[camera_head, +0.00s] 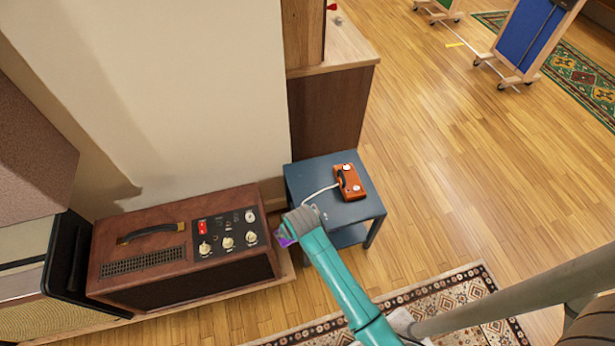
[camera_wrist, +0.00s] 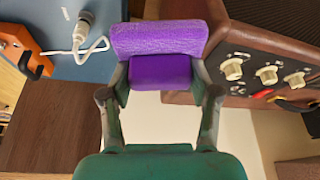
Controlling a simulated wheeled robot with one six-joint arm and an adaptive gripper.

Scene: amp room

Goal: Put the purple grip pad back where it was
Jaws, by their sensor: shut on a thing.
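The purple grip pad (camera_wrist: 160,40) is held between the fingertips of my gripper (camera_wrist: 160,75) in the wrist view. In the head view a small bit of the purple pad (camera_head: 284,240) shows beside the end of my arm, between the brown amp (camera_head: 180,245) and the small blue table (camera_head: 310,180). My gripper is shut on the pad; in the head view my own wrist mostly hides it. In the wrist view, the amp's cream knobs (camera_wrist: 232,69) are to the right and the blue table (camera_wrist: 100,68) is to the left.
An orange box (camera_head: 350,183) with a white cable lies on the blue table. A wooden cabinet (camera_head: 330,110) stands behind it. A patterned rug (camera_head: 440,308) lies in front. Blue panels on wheels (camera_head: 528,35) stand at the far right. Wooden floor (camera_head: 440,170) to the right is clear.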

